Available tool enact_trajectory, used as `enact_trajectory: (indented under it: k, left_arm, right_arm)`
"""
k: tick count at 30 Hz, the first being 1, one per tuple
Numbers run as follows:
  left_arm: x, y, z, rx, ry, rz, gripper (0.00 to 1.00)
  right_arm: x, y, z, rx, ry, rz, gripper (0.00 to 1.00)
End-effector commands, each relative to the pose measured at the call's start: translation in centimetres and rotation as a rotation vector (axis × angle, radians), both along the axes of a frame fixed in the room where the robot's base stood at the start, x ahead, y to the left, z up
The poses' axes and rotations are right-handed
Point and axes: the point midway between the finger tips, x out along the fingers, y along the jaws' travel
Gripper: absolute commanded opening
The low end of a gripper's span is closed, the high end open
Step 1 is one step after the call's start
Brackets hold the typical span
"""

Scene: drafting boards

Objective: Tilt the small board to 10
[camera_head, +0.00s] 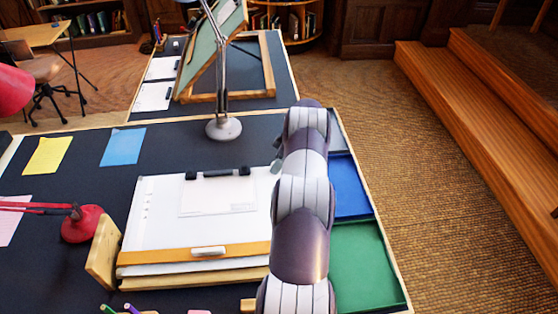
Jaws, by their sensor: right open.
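The small board (155,215) is a white drafting board on the near dark desk, lying nearly flat over a wooden base (190,280). It has a wooden front ledge (190,255) with a light handle-like piece (208,252). A sheet (215,198) lies on it under dark clips. I cannot read any angle mark. My right arm crosses the board's right side and hides its right edge. A small part of my right gripper (277,157) shows left of the arm, by the board's far right corner; it is open, its fingers mostly hidden. My left gripper is out of view.
Blue (349,190) and green (365,265) trays line the desk's right edge. A grey lamp base (223,128) stands behind the board, a red lamp (83,224) at left. A wooden block (103,252) stands at the board's left. A larger board (212,50) is tilted steeply on the far table.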

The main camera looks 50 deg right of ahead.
Motion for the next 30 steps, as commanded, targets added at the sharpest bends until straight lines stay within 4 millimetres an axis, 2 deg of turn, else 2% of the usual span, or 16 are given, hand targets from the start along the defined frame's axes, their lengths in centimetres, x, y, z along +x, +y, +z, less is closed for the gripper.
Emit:
enact_trajectory:
  k: [8, 12, 13, 14, 18, 22, 30]
  left_arm:
    - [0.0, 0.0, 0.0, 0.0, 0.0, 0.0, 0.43]
    - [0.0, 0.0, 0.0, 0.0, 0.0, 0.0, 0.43]
    - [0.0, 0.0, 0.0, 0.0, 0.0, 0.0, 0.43]
    - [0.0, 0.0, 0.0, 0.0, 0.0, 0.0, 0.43]
    - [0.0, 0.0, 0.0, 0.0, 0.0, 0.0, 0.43]
    - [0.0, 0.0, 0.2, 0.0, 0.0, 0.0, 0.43]
    - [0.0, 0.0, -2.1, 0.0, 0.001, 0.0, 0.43]
  right_arm:
    - [0.1, 0.0, -0.2, -0.001, 0.0, 0.0, 0.59]
    - [0.1, 0.0, -0.2, -0.001, 0.0, 0.0, 0.13]
    - [0.1, 0.0, -0.2, -0.001, 0.0, 0.0, 0.03]
    - [0.1, 0.0, -0.2, -0.001, 0.0, 0.0, 0.0]
    - [0.1, 0.0, 0.1, -0.006, -0.006, -0.001, 0.0]
    - [-0.2, 0.3, 2.1, -0.041, -0.044, -0.001, 0.0]
    - [-1.0, 1.0, 5.0, -0.121, -0.117, -0.003, 0.0]
